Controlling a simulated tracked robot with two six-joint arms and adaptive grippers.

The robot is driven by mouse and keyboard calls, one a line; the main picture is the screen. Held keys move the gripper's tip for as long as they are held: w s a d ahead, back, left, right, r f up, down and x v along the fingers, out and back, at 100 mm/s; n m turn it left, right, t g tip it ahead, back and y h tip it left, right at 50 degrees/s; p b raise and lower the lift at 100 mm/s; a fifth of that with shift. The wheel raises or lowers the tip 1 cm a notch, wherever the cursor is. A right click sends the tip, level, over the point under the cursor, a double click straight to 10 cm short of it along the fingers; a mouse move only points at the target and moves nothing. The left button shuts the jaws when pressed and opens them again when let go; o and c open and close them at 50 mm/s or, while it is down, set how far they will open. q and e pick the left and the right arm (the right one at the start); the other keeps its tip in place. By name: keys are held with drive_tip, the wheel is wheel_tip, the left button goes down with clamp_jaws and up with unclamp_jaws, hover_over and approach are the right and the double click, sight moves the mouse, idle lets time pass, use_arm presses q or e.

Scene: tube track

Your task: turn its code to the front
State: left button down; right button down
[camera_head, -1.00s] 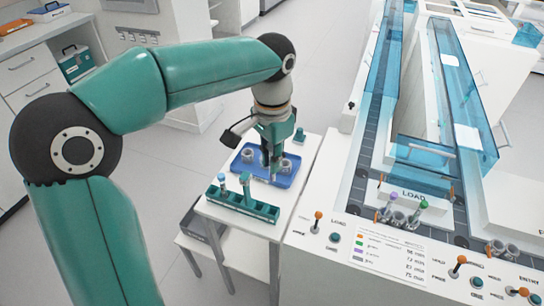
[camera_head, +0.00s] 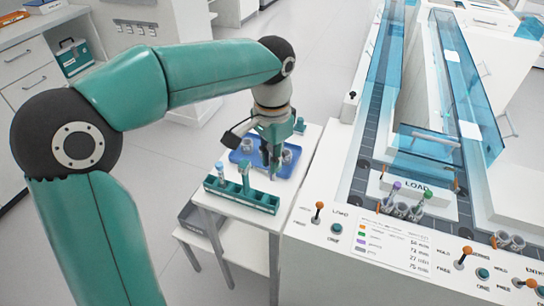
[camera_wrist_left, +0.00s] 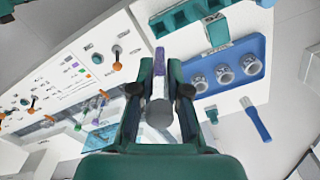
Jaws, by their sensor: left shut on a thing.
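My left gripper (camera_head: 272,165) is shut on a tube and holds it above the front part of the blue tray (camera_head: 235,157). In the left wrist view, the tube (camera_wrist_left: 159,90) lies between both fingers (camera_wrist_left: 159,95), with a purple part at its far end and a grey round end towards the camera. I cannot make out a code on it. In the head view the gripper mostly hides it. Grey holders (camera_wrist_left: 225,75) stand in the tray. My right gripper is not in view.
To the right, the track console (camera_head: 310,245) has levers and buttons.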

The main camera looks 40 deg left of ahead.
use_arm(q)
drive_tip(key=shift+f+b, duration=3.75)
drive_tip(key=shift+f, duration=1.65)
drive_tip(key=n, duration=0.4)
drive_tip(key=shift+n, duration=0.4)
drive_tip(key=n, duration=0.6)
drive_tip(key=shift+p, duration=0.3)
drive_tip(key=n, duration=0.9)
drive_tip(key=shift+d, duration=0.1)
drive_tip(key=shift+f, duration=0.15)
